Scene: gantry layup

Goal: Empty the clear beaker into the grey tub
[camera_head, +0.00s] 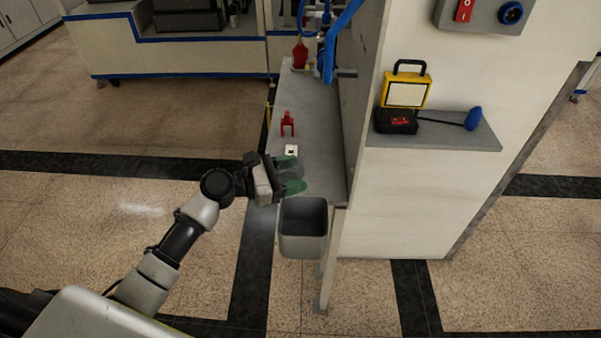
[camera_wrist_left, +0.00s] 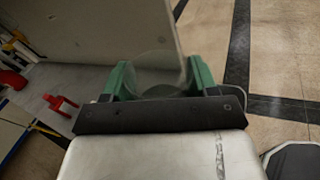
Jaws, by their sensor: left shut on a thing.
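My left gripper (camera_head: 291,174) has green fingers and is shut on the clear beaker (camera_wrist_left: 158,72). The beaker is see-through and faint between the fingers in the left wrist view. In the head view it barely shows, so I cannot tell its tilt or what it holds. The grey tub (camera_head: 303,247) is at the near end of the narrow bench, just below and slightly right of the gripper in the picture. Its open top faces up and its inside looks dark and empty. My right gripper is not in view.
The narrow grey bench (camera_head: 318,140) carries a small white block (camera_head: 291,150), a red clamp-like part (camera_head: 288,123) and a red bottle (camera_head: 299,55). A tall panel stands along its right side. A shelf (camera_head: 440,138) on the panel holds a yellow case (camera_head: 406,92). Floor at left is clear.

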